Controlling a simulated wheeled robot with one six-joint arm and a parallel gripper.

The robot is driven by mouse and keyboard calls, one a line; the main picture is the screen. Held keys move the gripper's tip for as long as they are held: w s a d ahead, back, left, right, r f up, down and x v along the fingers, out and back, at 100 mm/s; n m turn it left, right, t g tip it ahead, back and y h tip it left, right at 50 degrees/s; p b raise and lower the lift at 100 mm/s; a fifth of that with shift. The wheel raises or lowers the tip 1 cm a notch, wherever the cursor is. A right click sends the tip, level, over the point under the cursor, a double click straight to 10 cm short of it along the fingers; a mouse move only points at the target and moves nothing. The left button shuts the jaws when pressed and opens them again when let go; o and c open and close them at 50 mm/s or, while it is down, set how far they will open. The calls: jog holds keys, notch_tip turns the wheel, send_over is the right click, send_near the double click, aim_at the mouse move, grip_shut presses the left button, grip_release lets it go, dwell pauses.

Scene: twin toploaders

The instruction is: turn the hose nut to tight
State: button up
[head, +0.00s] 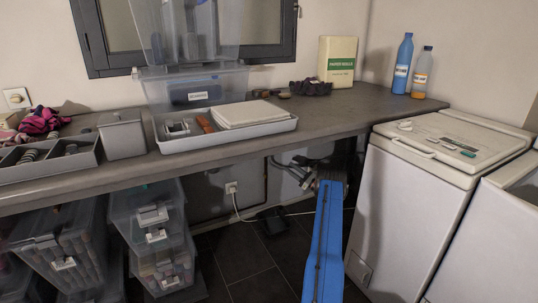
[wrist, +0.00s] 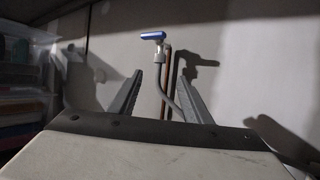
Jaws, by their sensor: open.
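In the wrist view a tap with a blue lever handle (wrist: 153,36) stands out from the wall. A small grey fitting under its body, which looks like the hose nut (wrist: 159,57), joins it to a grey hose (wrist: 166,88) that curves down to the right. My gripper (wrist: 161,76) is open and empty, its two fingers apart on either side of the hose in the picture. The nut appears beyond the fingertips; contact is not visible. In the head view my blue arm reaches under the worktop, and the tap and nut cannot be made out.
The worktop (head: 330,125) overhangs the arm's end. A white toploader (head: 410,200) stands close right of my arm. Clear drawer boxes (head: 150,220) stand under the worktop at left. A copper pipe (wrist: 167,68) runs down the wall beside the hose.

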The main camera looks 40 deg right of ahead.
jog(key=x, duration=1.7)
jog(key=c, duration=1.1)
jog(key=shift+o, duration=0.2)
jog(key=shift+w+r+m+t+h, duration=0.1)
jog(key=shift+m+t+h, duration=0.2)
jog(key=shift+m+h, duration=0.9)
jog(key=shift+r+m+t+h, duration=0.1)
jog(key=shift+m+t+h, duration=0.25)
jog(key=shift+h, duration=1.55)
jog(key=shift+f+m+h, duration=0.15)
jog(key=shift+m+h, duration=0.6)
jog(key=shift+h, duration=0.65)
